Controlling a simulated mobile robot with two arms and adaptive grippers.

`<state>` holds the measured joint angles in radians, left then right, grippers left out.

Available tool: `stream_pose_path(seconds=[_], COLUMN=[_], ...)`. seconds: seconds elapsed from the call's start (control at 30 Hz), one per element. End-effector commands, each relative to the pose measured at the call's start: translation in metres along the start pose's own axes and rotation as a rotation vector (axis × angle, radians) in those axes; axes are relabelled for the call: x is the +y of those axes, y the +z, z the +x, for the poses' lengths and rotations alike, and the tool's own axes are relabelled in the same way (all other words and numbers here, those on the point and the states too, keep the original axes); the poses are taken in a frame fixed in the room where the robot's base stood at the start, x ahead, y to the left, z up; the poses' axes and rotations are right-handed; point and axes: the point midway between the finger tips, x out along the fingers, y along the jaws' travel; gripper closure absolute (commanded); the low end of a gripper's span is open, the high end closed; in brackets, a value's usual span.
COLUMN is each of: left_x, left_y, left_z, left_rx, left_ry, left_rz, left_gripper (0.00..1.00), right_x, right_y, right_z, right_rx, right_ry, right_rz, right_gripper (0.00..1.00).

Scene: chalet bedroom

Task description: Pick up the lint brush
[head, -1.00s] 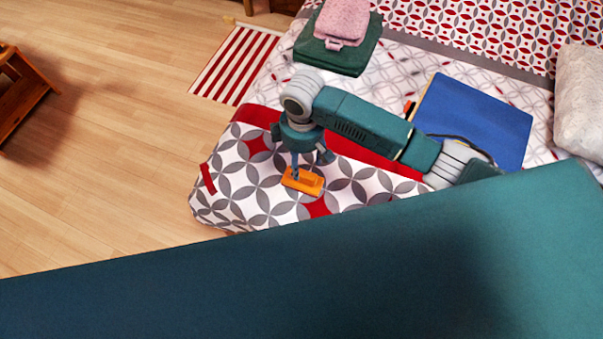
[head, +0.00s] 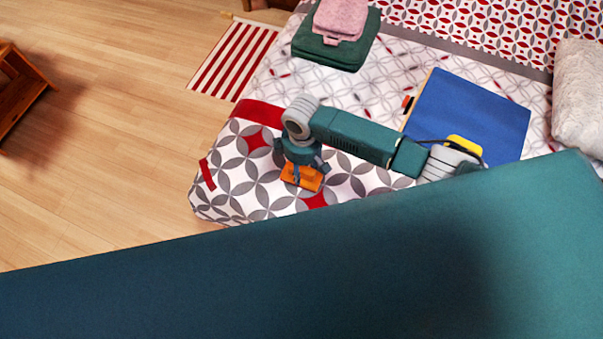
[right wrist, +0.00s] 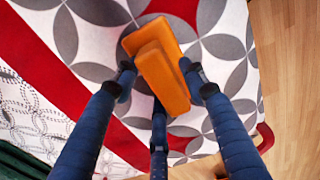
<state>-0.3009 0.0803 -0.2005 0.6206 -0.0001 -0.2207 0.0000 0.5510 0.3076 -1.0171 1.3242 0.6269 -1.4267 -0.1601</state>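The lint brush (head: 303,179) is an orange, block-shaped thing lying on the patterned bedspread near the bed's corner. In the right wrist view the brush (right wrist: 160,72) lies tilted between the fingers, its raised part toward the gripper. My right gripper (head: 302,172) is low over the brush and partly covers it. In the right wrist view the gripper's fingers (right wrist: 157,74) stand spread, one on each side of the brush and a third at its near end. They look open; whether a fingertip touches the brush I cannot tell. My left gripper is not in view.
Folded green (head: 330,52) and pink (head: 340,18) cloths lie farther back. A pillow (head: 580,95) is at right. Wooden floor (head: 110,130) is at left.

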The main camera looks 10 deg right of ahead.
Motion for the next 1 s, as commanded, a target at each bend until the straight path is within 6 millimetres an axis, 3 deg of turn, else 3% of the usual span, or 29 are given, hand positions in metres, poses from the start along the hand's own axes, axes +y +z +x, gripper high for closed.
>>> stream_pose_path(seconds=[0.03,0.17,0.6,0.77,1.0], left_x=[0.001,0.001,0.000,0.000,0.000], left_y=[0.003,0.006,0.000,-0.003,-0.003], left_z=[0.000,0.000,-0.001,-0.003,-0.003], left_rx=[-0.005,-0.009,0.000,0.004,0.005], left_ry=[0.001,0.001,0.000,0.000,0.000], left_rz=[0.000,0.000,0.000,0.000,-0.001], left_gripper=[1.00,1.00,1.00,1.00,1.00], right_x=[0.000,0.000,0.001,0.001,0.002], right_y=[0.000,0.000,-0.001,-0.002,-0.002], right_z=[0.000,0.000,-0.012,-0.041,-0.112], right_rx=[0.000,0.000,0.002,0.005,0.006], right_ry=[0.000,0.000,0.001,0.002,0.004], right_rz=[0.000,0.000,0.001,-0.002,-0.001], right_gripper=[0.73,0.96,0.97,0.97,0.97])
